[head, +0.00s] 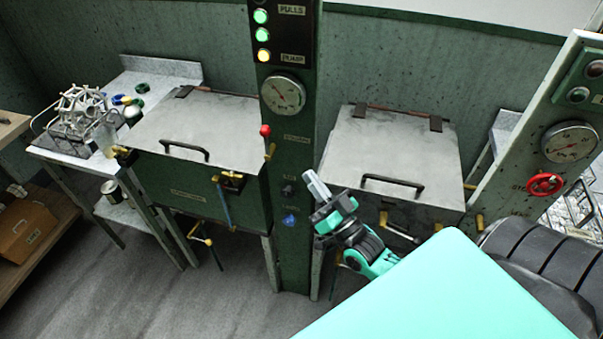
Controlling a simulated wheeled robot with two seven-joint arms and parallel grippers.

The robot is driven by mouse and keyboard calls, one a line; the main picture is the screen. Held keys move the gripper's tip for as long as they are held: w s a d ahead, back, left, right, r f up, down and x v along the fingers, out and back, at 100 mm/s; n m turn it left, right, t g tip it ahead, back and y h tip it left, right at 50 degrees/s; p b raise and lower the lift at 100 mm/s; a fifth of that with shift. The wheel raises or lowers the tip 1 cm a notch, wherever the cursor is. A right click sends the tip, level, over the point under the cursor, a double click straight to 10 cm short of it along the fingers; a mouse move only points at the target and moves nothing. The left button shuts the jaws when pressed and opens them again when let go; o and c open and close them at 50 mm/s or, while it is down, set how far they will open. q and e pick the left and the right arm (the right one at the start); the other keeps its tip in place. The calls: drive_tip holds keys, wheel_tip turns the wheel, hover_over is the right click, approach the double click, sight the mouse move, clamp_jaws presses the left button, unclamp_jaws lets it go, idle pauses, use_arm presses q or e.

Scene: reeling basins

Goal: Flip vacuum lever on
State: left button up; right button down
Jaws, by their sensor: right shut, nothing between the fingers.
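A lever with a red ball knob (266,131) stands up from a brass fitting on the left edge of the green control column (296,110). A small label beside it is too small to read, so I cannot tell for sure that it is the vacuum lever. My right gripper (317,186) is shut and empty, with its fingers pointing up and left. In the picture it is below and right of the red knob, in front of the column's right edge, apart from the knob. My left gripper is not in view.
Lidded basins stand left (205,128) and right (390,150) of the column, with black handles. The column bears a gauge (283,95), lit lamps and a blue knob (291,220). A red handwheel (545,184) sits on the right panel. A side table (75,158) holds a metal reel.

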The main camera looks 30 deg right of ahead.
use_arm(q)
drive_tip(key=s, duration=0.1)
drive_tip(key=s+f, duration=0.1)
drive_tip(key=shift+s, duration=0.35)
use_arm(e)
drive_tip(key=shift+v, duration=0.8)
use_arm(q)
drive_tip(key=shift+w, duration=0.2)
